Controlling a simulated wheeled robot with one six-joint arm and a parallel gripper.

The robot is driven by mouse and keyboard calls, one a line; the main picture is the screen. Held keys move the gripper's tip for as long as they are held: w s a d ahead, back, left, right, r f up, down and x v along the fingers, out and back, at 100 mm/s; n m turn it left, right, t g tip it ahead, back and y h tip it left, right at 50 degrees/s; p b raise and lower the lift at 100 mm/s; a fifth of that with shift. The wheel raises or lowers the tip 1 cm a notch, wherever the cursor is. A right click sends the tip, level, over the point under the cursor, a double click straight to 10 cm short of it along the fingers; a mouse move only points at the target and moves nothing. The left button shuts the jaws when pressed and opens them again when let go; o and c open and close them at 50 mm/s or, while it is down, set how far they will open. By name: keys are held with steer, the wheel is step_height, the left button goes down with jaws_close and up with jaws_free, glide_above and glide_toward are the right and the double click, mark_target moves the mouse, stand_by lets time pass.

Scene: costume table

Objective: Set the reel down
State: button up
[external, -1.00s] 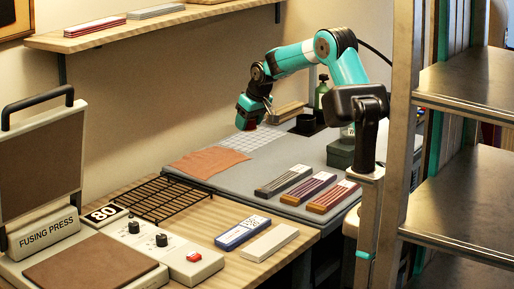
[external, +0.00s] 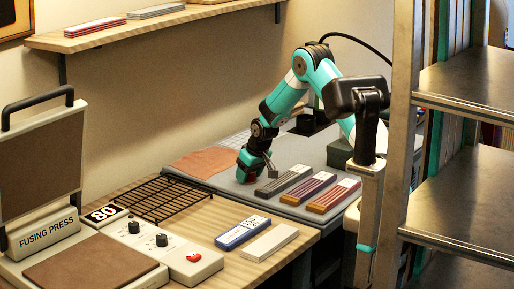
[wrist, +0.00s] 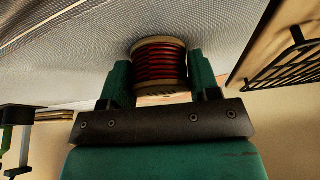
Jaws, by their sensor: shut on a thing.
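The reel (wrist: 159,62), dark red thread on a pale wooden spool, sits between the two green fingers of my gripper (wrist: 160,78) in the wrist view. The fingers are shut on its two sides. In the external view my gripper (external: 246,175) points down at the left front part of the grey mat (external: 222,187), just left of the dark grey striped box. The reel is mostly hidden there by the gripper. It is very low over the mat; I cannot tell if it touches.
Three striped boxes (external: 308,189) lie to the right of my gripper on the mat. A brown cloth (external: 205,163) lies behind left. A black wire rack (external: 160,198) is to the left, and it also shows in the wrist view (wrist: 285,64). Blue and white boxes (external: 243,232) lie in front.

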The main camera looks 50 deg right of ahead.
steer(key=shift+f, duration=0.1)
steer(key=o, duration=0.9)
steer(key=shift+o, duration=0.2)
steer(key=shift+r, duration=0.3)
steer(key=d+b+v, duration=0.1)
steer(key=v, duration=1)
steer(key=s+a+r+n+y, duration=0.1)
steer(key=s+a+r, duration=0.15)
steer(key=a, duration=0.35)
steer(key=s+a+r+n+g+y, duration=0.1)
steer(key=s+a+r, duration=0.1)
steer(key=s+a, duration=0.3)
steer(key=s+a+r+n+y, duration=0.1)
steer(key=s+a+r, duration=0.1)
steer(key=a, duration=0.4)
steer(key=s+a+r+n+g, duration=0.1)
steer(key=s+a+n, duration=0.1)
steer(key=s+a, duration=0.2)
steer(key=s+a+r+n+g+y, duration=0.1)
steer(key=s+a, duration=0.3)
steer(key=s, duration=0.7)
steer(key=s+a+r+n+g+y, duration=0.1)
steer(key=s+a+n, duration=0.2)
steer(key=s, duration=0.4)
steer(key=shift+s+a+g, duration=0.25)
steer(key=shift+a+g, duration=0.05)
steer(key=shift+a, duration=0.3)
